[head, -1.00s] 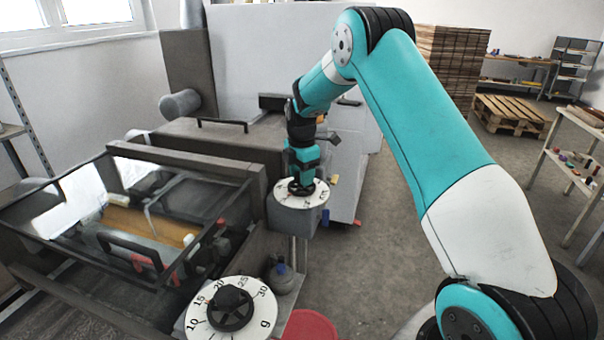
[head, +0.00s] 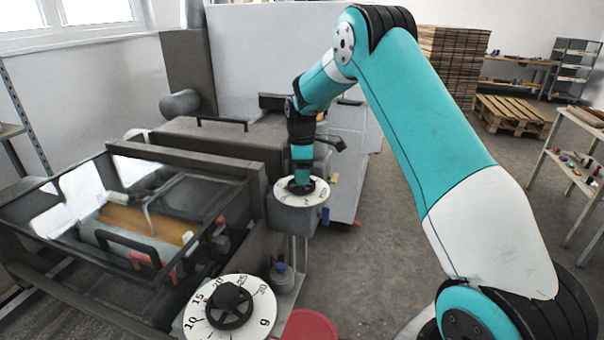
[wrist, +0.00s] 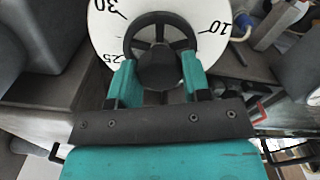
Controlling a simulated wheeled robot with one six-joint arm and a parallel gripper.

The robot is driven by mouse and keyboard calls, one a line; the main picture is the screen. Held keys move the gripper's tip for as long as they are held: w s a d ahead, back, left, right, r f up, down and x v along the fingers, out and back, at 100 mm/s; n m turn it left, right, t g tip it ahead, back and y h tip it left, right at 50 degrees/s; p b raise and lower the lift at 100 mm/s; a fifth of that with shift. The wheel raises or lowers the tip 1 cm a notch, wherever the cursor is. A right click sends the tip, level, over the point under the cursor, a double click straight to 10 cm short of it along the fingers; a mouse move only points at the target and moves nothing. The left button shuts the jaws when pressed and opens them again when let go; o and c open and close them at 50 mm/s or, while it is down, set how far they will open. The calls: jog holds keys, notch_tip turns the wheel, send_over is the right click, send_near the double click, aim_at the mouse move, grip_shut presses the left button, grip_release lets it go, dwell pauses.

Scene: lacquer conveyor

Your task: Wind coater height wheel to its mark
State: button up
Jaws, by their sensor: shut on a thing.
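A black spoked handwheel (wrist: 160,20) sits on a white numbered dial (wrist: 105,28), on a grey box at the machine's right corner. In the head view this dial (head: 282,197) is partly covered by my wrist. My gripper (wrist: 159,68) points down at it, its two teal fingers shut on the wheel, one each side of the dark hub. The figures 30, 25 and 10 show in the wrist view; no mark or pointer is clear there. A second black handwheel (head: 230,306) on a larger white dial (head: 261,318) stands nearer, untouched. Which wheel sets the coater height I cannot tell.
A glass-topped machine (head: 130,162) with a roller inside fills the left. A bottle (head: 281,275) stands between the two dials, and a round red top (head: 310,326) is at the front. Open floor lies right, with a pallet (head: 510,112) and shelves (head: 575,160) beyond.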

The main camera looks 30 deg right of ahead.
jog(key=m, duration=0.4)
jog(key=shift+w+r+m, duration=0.1)
jog(key=shift+r+m, duration=0.05)
jog(key=shift+m, duration=0.15)
jog(key=m, duration=0.3)
jog(key=shift+m+b, duration=0.35)
jog(key=shift+m, duration=0.05)
jog(key=m, duration=1.5)
jog(key=shift+w+r+b, duration=0.1)
jog(key=shift+b, duration=0.2)
jog(key=m, duration=0.6)
jog(key=shift+m, duration=0.3)
